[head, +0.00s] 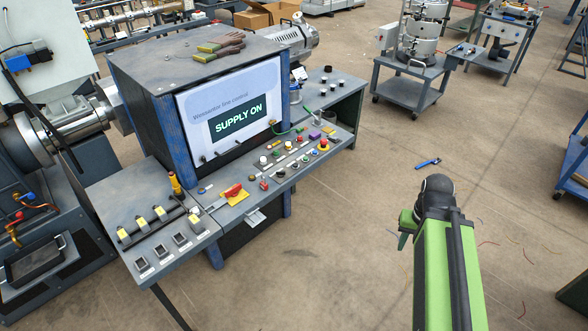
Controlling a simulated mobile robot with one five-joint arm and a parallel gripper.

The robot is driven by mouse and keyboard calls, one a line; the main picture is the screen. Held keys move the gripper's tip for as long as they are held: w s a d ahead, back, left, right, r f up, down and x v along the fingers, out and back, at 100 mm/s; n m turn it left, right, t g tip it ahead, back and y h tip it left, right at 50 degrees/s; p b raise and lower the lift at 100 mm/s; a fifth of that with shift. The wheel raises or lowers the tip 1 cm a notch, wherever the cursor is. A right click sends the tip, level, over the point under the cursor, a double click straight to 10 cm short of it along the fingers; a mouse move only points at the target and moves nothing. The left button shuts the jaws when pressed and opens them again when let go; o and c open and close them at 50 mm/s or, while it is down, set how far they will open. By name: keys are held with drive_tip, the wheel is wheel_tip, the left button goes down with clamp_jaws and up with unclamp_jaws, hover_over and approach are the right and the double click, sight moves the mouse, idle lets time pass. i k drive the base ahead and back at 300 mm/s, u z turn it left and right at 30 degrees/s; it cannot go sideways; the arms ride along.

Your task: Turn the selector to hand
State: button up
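The control desk (300,172) carries a row of small buttons and knobs below a screen (235,108) reading "SUPPLY ON". Which small control is the selector, and its position, are too small to tell. A red rotary handle on a yellow plate (234,195) sits at the desk's left part. A red mushroom button on a yellow base (323,146) is near its right end. My green and black arm rises at the lower right; my gripper (406,225) shows only partly beside it, over the floor right of the desk and apart from it. Its fingers are mostly hidden.
A lower panel with yellow-tagged fittings (141,226) adjoins the desk at left. Gloves (218,46) lie on the cabinet. A trolley (410,82) stands behind. The floor right of the desk is mostly free.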

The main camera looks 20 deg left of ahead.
sight(281, 174)
drive_tip(key=u, duration=0.1)
drive_tip(key=i, duration=1.25)
drive_tip(key=u, duration=1.3)
drive_tip(key=k, duration=0.75)
drive_tip(key=z, duration=0.1)
drive_tip(key=i, duration=0.75)
drive_tip(key=u, duration=0.15)
